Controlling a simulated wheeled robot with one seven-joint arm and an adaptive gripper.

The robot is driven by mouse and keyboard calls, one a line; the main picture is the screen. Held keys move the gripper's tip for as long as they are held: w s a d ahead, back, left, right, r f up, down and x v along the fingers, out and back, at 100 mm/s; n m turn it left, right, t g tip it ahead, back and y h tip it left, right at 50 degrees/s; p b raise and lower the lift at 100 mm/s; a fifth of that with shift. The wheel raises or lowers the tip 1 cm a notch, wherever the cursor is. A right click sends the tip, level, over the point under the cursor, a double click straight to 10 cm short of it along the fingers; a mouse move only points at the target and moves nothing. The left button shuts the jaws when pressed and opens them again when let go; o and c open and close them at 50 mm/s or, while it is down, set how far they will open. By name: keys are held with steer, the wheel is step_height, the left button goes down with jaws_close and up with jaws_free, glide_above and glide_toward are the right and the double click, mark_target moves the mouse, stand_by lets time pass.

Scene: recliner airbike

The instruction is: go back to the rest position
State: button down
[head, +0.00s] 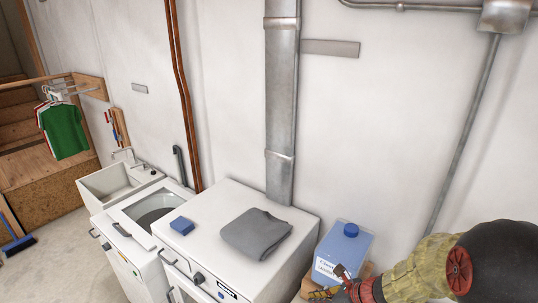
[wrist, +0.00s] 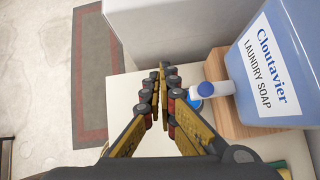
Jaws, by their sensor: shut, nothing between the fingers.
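My gripper (wrist: 161,72) shows in the wrist view with its yellow and black fingers together at the tips and nothing between them. In the head view my gripper (head: 320,293) is at the bottom right, in front of the blue laundry soap jug (head: 343,246); my arm comes in from the right edge. In the wrist view the jug (wrist: 270,75) stands to the right of the fingers on a wooden block (wrist: 218,66). Its white and blue spout (wrist: 212,90) points toward the fingers, apart from them as far as I can tell.
A white machine (head: 290,262) with a folded grey cloth (head: 257,233) and a small blue box (head: 181,225) on top stands left of the jug. An open-topped washer (head: 130,232) and a sink (head: 103,188) stand further left. Open floor (wrist: 40,70) shows in the wrist view.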

steer(key=s+d+r+n+h+b, duration=0.2)
steer(key=s+n+h+b, duration=0.1)
steer(key=s+n+b, duration=0.7)
steer(key=s+d+r+n+h+b, duration=0.2)
steer(key=s+n+h+b, duration=0.1)
steer(key=s+n+b, duration=0.7)
steer(key=s+n, duration=0.3)
steer(key=n, duration=0.3)
steer(key=shift+r+n+h, duration=0.2)
steer(key=shift+n+h, duration=0.1)
